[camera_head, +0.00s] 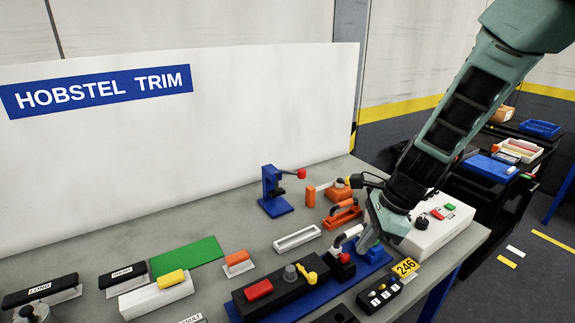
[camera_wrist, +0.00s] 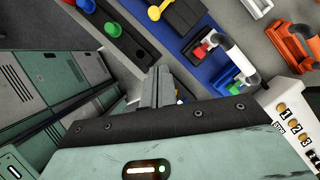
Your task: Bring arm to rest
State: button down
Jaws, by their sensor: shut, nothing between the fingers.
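My arm comes down from the upper right in the head view, a green and black link ending over the right part of the grey workbench (camera_head: 150,235). My gripper (camera_head: 380,222) is low over the bench, close to the blue plate and the white control box (camera_head: 437,228). In the wrist view my gripper's grey fingers (camera_wrist: 162,82) are together with nothing visible between them. Part of the gripper's outline is hard to make out in the head view. A white curved handle (camera_wrist: 236,56) on the blue plate shows right of the fingers in the wrist view.
A blue press (camera_head: 275,190), an orange clamp (camera_head: 343,213) and a white tray (camera_head: 297,238) stand behind. A dark cart (camera_head: 490,190) is right of the bench. A white panel (camera_head: 200,125) stands behind the bench.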

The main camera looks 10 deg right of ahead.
jog(key=s+a+r+n+h, duration=0.2)
jog(key=s+a+n, duration=0.3)
jog(key=s+n, duration=0.5)
jog(key=s+a+r+n+g+h+b, duration=0.1)
jog(key=s+a+r+n, duration=0.4)
jog(key=s+n, duration=0.6)
jog(key=n, duration=0.7)
jog(key=shift+a+r+h, duration=0.3)
jog(key=shift+a+h, duration=0.1)
